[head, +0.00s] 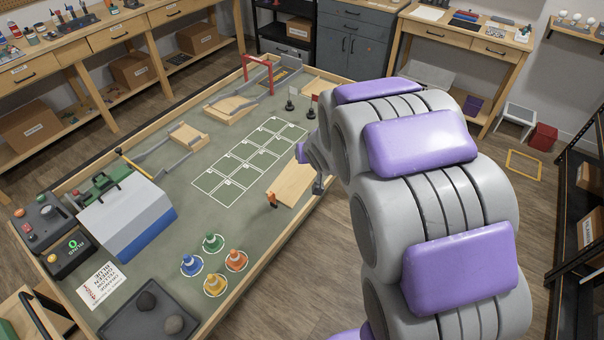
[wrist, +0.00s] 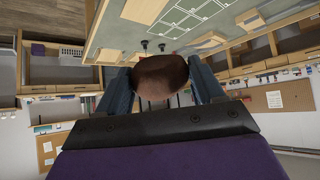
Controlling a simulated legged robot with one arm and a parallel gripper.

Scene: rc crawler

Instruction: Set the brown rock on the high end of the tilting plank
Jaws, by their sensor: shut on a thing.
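In the wrist view my gripper (wrist: 161,82) is shut on the brown rock (wrist: 160,76), which sits between its two blue-grey fingers. The tilting plank (head: 293,186) is a pale wooden board near the right edge of the green-topped table in the head view, with an orange piece by its near end. Part of a pale board, likely the plank, shows at the top of the wrist view (wrist: 145,10). The rock and most of my gripper are hidden behind my arm in the head view. I cannot tell which plank end is higher.
White-lined squares (head: 240,165) lie left of the plank. Several cones (head: 214,243) stand nearer, beside a dark tray (head: 125,322) with two rocks. A blue-and-white box (head: 128,220) stands at left. Small dark-based flags (head: 290,103) and wooden ramps (head: 230,108) are farther back.

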